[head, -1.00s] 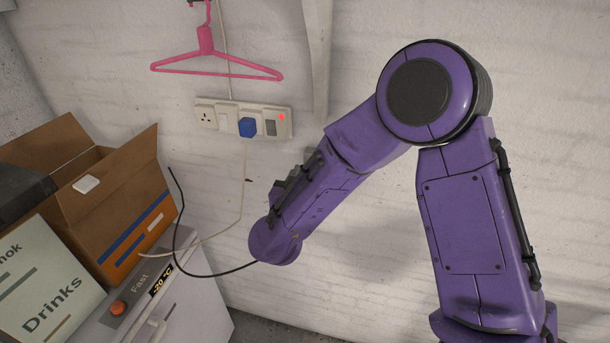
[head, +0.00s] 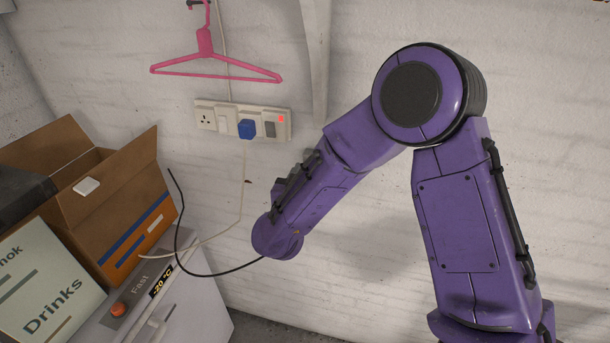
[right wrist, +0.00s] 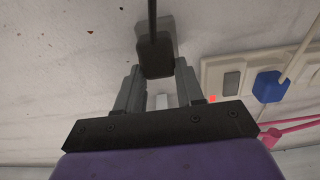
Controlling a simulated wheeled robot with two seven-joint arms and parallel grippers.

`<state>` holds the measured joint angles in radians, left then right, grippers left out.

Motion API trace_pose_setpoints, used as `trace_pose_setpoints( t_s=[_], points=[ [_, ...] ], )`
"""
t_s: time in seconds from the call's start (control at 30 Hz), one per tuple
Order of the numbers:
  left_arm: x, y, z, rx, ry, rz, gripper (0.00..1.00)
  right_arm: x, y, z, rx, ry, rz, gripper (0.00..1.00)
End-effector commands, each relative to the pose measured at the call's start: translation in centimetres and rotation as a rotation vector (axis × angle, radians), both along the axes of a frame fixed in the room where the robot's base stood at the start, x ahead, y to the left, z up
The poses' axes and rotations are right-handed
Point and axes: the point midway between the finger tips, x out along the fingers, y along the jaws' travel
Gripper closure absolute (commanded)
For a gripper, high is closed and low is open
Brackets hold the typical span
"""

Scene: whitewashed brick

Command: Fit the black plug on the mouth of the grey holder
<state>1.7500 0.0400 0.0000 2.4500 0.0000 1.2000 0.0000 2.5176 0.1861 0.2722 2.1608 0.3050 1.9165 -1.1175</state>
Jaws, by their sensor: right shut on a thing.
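The black plug (right wrist: 155,56) is between the fingertips of my right gripper (right wrist: 157,68) in the right wrist view, and the gripper is shut on it. Its black cord (right wrist: 152,14) runs up out of that view and also shows in the head view (head: 205,274), curving left from my wrist. A grey shape (right wrist: 171,28) shows right behind the plug; I cannot tell whether it is the grey holder or a shadow, nor whether the plug touches it. In the head view my right arm hides the gripper and plug. My left gripper is not in view.
A wall socket strip (head: 205,117) holds a blue plug (head: 247,129) with a pale cord. A pink hanger (head: 205,60) hangs above it. A cardboard box (head: 140,200) and a Drinks box (head: 50,275) stand on the white appliance (head: 195,310) at left.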

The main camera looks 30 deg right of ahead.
Motion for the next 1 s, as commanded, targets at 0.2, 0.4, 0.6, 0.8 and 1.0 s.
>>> trace_pose_setpoints(
  t_s=[0.2,0.4,0.6,0.8,1.0],
  points=[
    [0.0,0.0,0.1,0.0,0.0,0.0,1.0,0.4,-0.5,0.0,0.0,0.0,-0.001,0.93],
    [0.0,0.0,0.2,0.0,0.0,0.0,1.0,0.7,-0.8,0.0,0.0,0.0,-0.001,0.93],
    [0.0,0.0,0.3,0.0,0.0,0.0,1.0,1.0,-1.2,0.0,0.0,0.0,0.0,0.93],
    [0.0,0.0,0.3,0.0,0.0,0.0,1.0,1.1,-1.2,0.0,0.0,0.0,0.0,0.33],
    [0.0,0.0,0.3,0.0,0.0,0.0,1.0,1.1,-1.2,0.0,0.0,0.0,0.0,0.33]
  ],
)
